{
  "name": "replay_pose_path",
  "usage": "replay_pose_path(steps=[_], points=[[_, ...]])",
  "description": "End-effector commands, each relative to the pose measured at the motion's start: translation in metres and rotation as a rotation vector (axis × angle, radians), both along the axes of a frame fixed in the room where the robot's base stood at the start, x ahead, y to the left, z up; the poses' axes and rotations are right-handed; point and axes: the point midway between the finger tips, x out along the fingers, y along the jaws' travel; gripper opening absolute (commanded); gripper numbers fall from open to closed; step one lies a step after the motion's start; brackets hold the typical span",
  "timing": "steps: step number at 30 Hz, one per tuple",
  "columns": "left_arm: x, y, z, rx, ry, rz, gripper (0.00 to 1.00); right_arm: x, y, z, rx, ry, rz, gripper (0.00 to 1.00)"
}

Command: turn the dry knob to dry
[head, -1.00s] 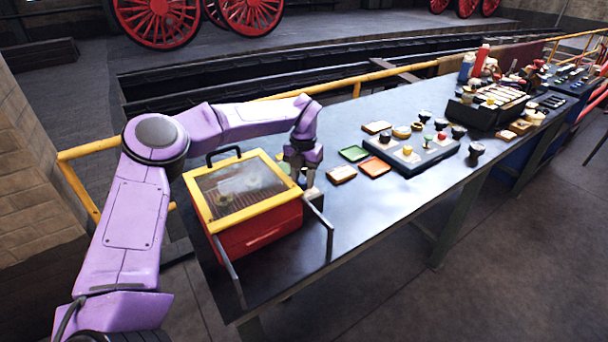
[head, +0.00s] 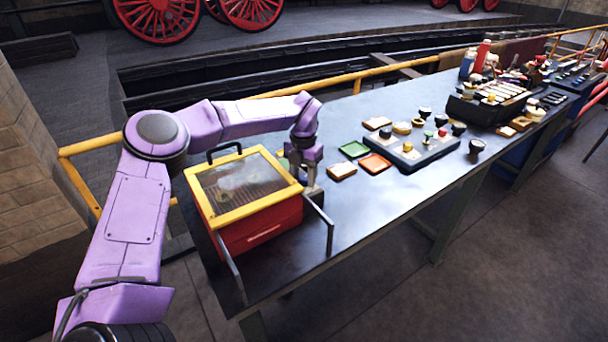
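A red box with a yellow-framed clear lid (head: 248,190) and a black handle stands at the near left end of the table. Its lid is down. My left gripper (head: 306,184) points down beside the right side of the box, close to its back right corner. Its fingertips are small and dark here, and I cannot tell whether they are open or shut. The dry knob does not show clearly; it may be hidden behind the gripper or the box frame. My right gripper is not in view.
The long dark table (head: 350,215) is bare to the right of the box. Green (head: 354,149) and orange (head: 374,163) trays and a grey panel with several knobs (head: 412,150) lie farther right. A yellow railing is behind.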

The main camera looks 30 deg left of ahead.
Motion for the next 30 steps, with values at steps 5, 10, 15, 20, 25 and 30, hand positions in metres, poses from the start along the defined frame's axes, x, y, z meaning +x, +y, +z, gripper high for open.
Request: replay_pose_path(steps=[5,10,15,20,25,30], points=[[0.001,0.0,0.002,0.0,-0.003,0.0,0.46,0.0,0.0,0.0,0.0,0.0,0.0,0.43],[0.002,0.0,0.025,0.002,-0.008,0.0,0.46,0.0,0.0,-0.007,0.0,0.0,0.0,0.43],[0.001,0.0,0.067,0.001,-0.007,0.001,0.46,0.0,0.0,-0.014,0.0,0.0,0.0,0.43],[0.001,0.0,0.096,0.001,-0.003,0.001,0.46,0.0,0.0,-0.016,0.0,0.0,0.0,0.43],[0.0,0.0,0.106,0.0,-0.001,0.0,0.46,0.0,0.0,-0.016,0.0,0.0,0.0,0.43],[0.0,0.001,0.106,0.0,-0.001,0.0,0.46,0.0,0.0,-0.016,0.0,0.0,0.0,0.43]])
